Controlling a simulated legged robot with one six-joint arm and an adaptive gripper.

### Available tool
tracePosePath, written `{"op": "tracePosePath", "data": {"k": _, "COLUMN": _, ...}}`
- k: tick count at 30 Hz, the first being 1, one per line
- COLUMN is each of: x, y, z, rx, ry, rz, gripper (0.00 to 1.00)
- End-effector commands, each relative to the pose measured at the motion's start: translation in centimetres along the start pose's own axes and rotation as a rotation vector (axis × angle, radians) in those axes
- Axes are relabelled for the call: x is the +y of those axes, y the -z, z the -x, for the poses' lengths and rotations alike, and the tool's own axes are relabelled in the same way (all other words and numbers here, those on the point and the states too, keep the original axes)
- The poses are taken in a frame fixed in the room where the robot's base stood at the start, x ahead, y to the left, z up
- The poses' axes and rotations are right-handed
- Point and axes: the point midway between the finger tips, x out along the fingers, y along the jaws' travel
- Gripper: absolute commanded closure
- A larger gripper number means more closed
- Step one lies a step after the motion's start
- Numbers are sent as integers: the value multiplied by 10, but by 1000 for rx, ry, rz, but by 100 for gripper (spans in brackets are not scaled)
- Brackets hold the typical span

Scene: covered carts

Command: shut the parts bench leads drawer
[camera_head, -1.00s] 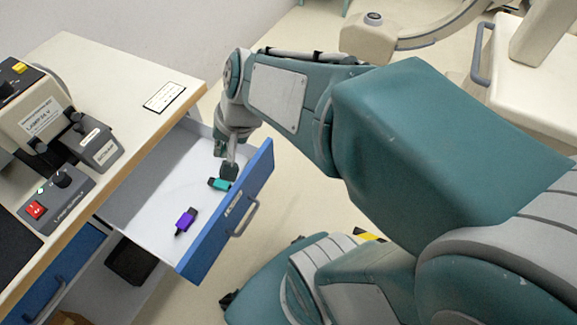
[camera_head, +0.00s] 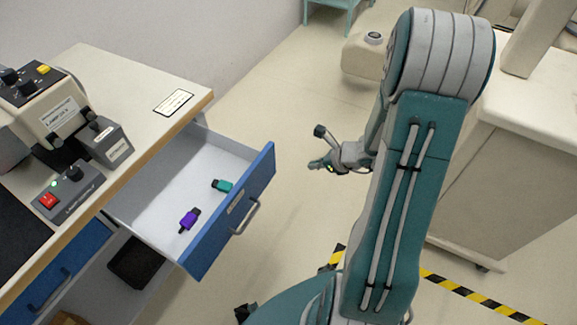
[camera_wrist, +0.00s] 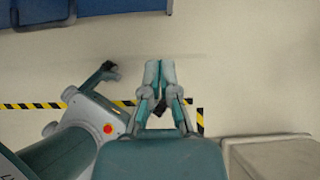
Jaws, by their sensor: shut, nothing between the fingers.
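The blue-fronted leads drawer (camera_head: 226,222) stands pulled out of the parts bench (camera_head: 196,106). Its grey handle (camera_head: 246,216) is on the outer face. A teal lead piece (camera_head: 222,186) and a purple one (camera_head: 189,219) lie apart on the white drawer floor. My gripper (camera_head: 316,163) is out over the floor to the right of the drawer front, clear of it and empty. In the wrist view my gripper (camera_wrist: 160,64) is shut, fingertips together. The blue drawer front (camera_wrist: 90,10) and its handle (camera_wrist: 45,22) show at that view's top, apart from the fingers.
A power supply unit (camera_head: 68,189) and other devices stand on the bench top. Below the drawer is an open shelf with a dark bin (camera_head: 134,262). A covered cart (camera_head: 500,170) stands at the right. Pale floor lies between, with yellow-black tape (camera_head: 470,293).

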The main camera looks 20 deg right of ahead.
Motion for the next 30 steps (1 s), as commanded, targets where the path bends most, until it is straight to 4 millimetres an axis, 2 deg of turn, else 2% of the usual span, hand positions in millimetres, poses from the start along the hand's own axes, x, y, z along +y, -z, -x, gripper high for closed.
{"op": "tracePosePath", "data": {"k": 5, "x": 1, "y": 0, "z": -20, "rx": 1, "ry": -5, "rz": 0, "gripper": 100}}
{"op": "tracePosePath", "data": {"k": 18, "x": 2, "y": 0, "z": -102, "rx": 2, "ry": -5, "rz": 4, "gripper": 100}}
{"op": "tracePosePath", "data": {"k": 24, "x": 1, "y": -22, "z": -121, "rx": -1, "ry": -2, "rz": 7, "gripper": 100}}
{"op": "tracePosePath", "data": {"k": 30, "x": 1, "y": -29, "z": -127, "rx": 0, "ry": -1, "rz": 4, "gripper": 100}}
